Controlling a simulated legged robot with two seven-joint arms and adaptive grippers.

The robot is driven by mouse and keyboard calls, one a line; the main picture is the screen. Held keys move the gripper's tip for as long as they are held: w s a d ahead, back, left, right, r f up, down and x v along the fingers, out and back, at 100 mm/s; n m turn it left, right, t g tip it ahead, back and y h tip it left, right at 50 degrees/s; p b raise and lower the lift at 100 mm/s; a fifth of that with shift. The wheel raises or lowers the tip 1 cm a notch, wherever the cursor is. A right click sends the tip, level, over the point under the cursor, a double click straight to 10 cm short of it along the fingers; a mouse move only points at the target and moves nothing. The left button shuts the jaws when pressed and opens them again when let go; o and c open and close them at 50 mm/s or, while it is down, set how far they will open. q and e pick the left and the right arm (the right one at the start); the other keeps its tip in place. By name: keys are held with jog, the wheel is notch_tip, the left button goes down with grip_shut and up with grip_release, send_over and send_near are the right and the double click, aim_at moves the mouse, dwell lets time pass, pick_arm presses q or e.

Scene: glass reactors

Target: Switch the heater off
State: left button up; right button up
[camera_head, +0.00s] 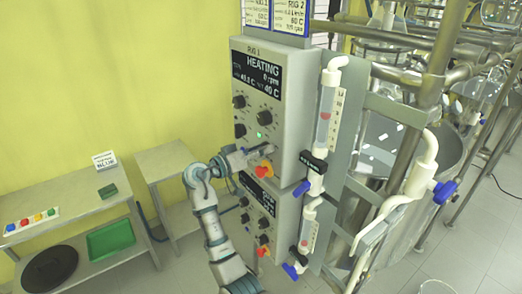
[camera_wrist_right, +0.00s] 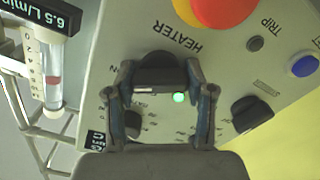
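The RIG 1 control box (camera_head: 268,95) hangs on the stand in the middle of the head view. Its display (camera_head: 258,78) reads HEATING, 0 rpm, about 40 C, and a green lamp (camera_head: 259,135) is lit. My right gripper (camera_head: 264,153) reaches the box's lower front from the left. In the wrist view, my right gripper (camera_wrist_right: 160,72) has its fingers on both sides of the black heater knob (camera_wrist_right: 158,68), tips against its sides. The label HEATER (camera_wrist_right: 180,41) appears upside down above it. The lit green lamp (camera_wrist_right: 179,98) shows between the fingers. My left gripper is out of view.
A red-and-yellow emergency button (camera_wrist_right: 220,8) and another black knob (camera_wrist_right: 253,112) are close to the gripper. A second control box (camera_head: 262,212) hangs below. Flow tubes with blue valves (camera_head: 301,188) stand right. Benches (camera_head: 75,195) stand left.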

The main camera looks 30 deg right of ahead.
jog(key=shift+a+f, duration=0.1)
jog(key=n+p, duration=0.2)
jog(key=shift+n+p, duration=0.35)
jog(key=shift+n, duration=0.05)
jog(key=n+p, duration=0.4)
jog(key=shift+w+n, duration=0.1)
jog(key=shift+n, duration=0.2)
jog(key=n+p, duration=0.3)
jog(key=shift+f+n+p, duration=0.25)
jog(key=shift+n+p, duration=0.5)
jog(key=shift+n, duration=0.05)
